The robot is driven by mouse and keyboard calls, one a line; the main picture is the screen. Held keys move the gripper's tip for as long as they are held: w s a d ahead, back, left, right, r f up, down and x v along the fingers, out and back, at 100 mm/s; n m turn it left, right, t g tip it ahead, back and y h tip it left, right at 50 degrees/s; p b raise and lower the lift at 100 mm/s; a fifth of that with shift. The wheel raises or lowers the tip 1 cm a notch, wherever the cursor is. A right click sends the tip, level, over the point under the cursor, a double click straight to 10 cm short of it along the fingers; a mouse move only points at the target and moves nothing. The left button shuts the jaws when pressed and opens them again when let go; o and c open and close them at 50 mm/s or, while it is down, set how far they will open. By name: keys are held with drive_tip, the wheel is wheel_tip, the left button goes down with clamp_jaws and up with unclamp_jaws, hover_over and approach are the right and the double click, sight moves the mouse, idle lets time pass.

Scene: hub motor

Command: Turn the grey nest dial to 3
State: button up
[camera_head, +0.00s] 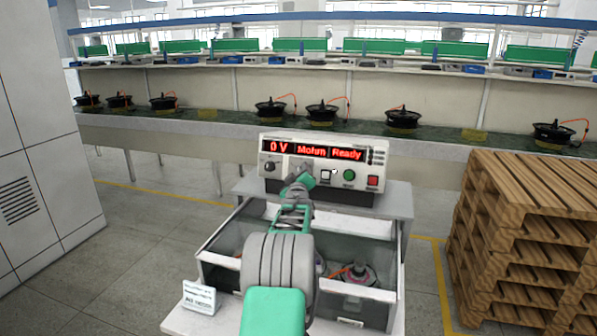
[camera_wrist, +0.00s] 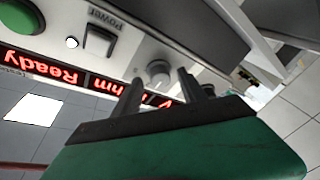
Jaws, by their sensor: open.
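The instrument (camera_head: 282,142) stands on the bench with red displays reading "0 V", "Mohm" and "Ready". My gripper (camera_wrist: 160,82) is open, with one finger on each side of the dial in the picture; contact cannot be told. In the head view, my gripper (camera_head: 301,180) is in front of the panel and largely hides this dial. A darker knob (camera_head: 269,166) shows to its left. The dial's setting cannot be read.
A green button (camera_head: 349,175) and a red button (camera_head: 372,181) are right of the switch. Below is a glass-sided box (camera_head: 380,262) with motor parts inside. A small sign (camera_head: 199,297) stands at front left; wooden pallets (camera_head: 525,235) are stacked at right.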

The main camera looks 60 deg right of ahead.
drive_tip(key=shift+w+d, duration=0.15)
drive_tip(key=shift+d, duration=0.1)
clamp_jaws()
idle(0.4)
